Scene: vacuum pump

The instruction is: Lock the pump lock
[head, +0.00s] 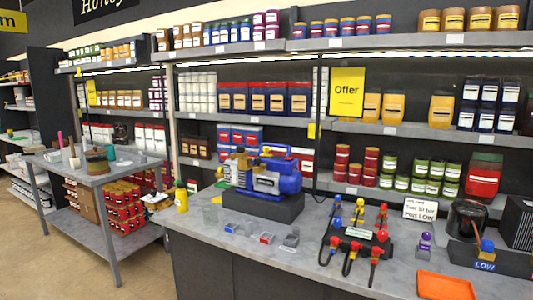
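The blue vacuum pump (283,177) sits on a dark block (265,206) at the back of the grey counter, near the middle of the view. My gripper is not in view.
A dark manifold (354,234) with red, blue and yellow valves stands right of the pump. Small grey pieces (291,238) lie in front. An orange tray (445,286), a dark pot (467,218) and a white sign (420,209) are at right. A yellow bottle (181,198) stands left.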

